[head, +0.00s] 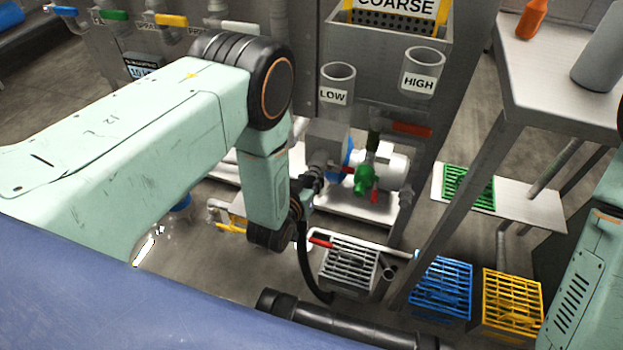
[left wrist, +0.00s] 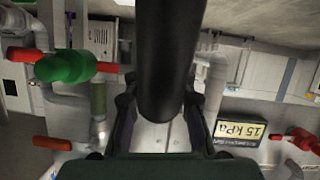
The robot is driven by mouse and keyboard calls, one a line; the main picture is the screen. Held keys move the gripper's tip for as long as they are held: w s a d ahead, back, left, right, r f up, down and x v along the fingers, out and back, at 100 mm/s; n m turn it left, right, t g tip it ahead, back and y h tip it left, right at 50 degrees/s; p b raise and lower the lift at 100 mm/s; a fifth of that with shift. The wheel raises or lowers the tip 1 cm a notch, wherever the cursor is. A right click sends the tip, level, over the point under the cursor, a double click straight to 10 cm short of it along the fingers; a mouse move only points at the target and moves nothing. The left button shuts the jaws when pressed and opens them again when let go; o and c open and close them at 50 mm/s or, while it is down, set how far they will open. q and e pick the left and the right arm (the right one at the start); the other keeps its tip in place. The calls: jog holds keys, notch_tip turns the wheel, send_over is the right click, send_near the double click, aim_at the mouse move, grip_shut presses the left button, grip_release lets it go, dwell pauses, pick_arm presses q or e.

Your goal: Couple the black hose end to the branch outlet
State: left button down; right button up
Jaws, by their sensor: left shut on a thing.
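In the head view my left gripper (head: 312,187) is low beside the pump pipework, partly hidden by its own wrist. It is shut on the black hose (head: 304,262), which hangs below it and curves down to the floor. In the left wrist view the dark hose end (left wrist: 168,60) lies between the two fingers (left wrist: 160,115). A green valve body (head: 363,179) with red handles is just right of the gripper; it also shows in the left wrist view (left wrist: 75,67). I cannot tell which pipe opening is the branch outlet. My right gripper is out of view.
Cups marked LOW (head: 336,94) and HIGH (head: 419,84) hang above the pipework. A grey grate (head: 349,266), blue grate (head: 441,287) and yellow grate (head: 512,299) are on the floor. A steel table (head: 550,75) stands at right. A pressure display (left wrist: 239,131) shows upside down.

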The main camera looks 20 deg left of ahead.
pick_arm(q)
jog(key=shift+s+a+p, duration=0.1)
jog(key=shift+s+p, duration=1.25)
jog(key=shift+s, duration=1.55)
jog(key=s+r+p, duration=0.4)
jog(key=p, duration=0.1)
jog(key=shift+r, duration=0.25)
